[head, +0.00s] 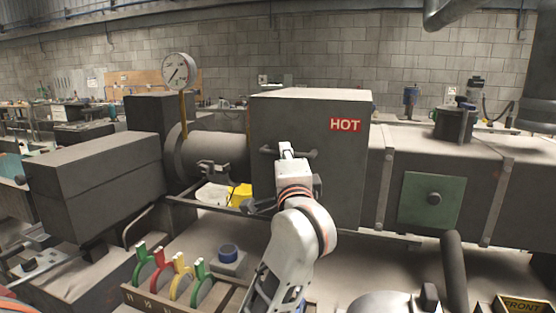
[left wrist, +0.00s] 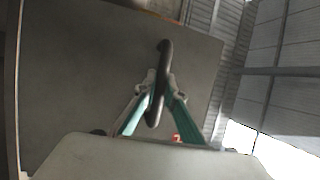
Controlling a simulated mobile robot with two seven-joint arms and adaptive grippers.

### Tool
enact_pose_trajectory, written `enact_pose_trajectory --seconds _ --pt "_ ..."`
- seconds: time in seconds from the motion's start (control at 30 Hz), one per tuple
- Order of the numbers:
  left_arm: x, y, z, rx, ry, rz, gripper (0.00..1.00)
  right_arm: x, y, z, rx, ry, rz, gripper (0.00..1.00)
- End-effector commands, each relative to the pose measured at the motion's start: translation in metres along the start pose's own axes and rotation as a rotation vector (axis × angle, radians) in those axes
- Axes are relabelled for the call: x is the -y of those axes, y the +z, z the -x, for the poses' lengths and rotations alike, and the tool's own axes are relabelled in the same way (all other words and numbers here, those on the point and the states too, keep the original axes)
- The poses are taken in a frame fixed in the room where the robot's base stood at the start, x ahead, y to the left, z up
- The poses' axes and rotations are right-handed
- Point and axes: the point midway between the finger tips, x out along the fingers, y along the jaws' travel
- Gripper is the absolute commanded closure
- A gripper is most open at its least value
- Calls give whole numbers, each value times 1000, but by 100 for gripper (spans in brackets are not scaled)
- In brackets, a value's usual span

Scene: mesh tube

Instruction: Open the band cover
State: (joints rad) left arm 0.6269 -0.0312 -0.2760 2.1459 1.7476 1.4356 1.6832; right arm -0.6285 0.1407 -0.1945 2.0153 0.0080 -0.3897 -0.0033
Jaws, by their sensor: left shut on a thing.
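The band cover appears to be the large grey box (head: 290,110) with a red HOT label (head: 345,125), in the middle of the head view. It sits level over the line. A dark bar handle (head: 308,154) crosses its front face. My left gripper (head: 287,150) is at this handle, its fingers closed around the bar. In the left wrist view the dark handle (left wrist: 164,58) runs between the two teal-sided fingers (left wrist: 160,88), with the grey cover face (left wrist: 80,70) behind. My arm hides part of the cover's lower front. My right gripper is not in view.
A round gauge (head: 179,71) stands left of the cover, above a grey cylinder (head: 212,155). A green panel (head: 428,202) is on the housing to the right.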

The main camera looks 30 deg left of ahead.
Motion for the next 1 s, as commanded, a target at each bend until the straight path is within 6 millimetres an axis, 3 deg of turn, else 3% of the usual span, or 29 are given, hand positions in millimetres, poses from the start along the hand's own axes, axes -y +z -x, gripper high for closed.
enact_pose_trajectory --seconds 0.33,0.87,0.9,0.93,1.0 --pt "-5 -31 12 -5 8 -1 100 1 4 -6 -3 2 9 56" --pt "-2 -36 14 -3 5 0 100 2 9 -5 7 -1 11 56" --pt "-2 -36 14 -3 5 0 88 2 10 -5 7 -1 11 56" --pt "-2 -36 14 -2 5 0 82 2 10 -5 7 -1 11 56" --pt "-2 -36 14 -2 4 0 82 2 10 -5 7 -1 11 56"
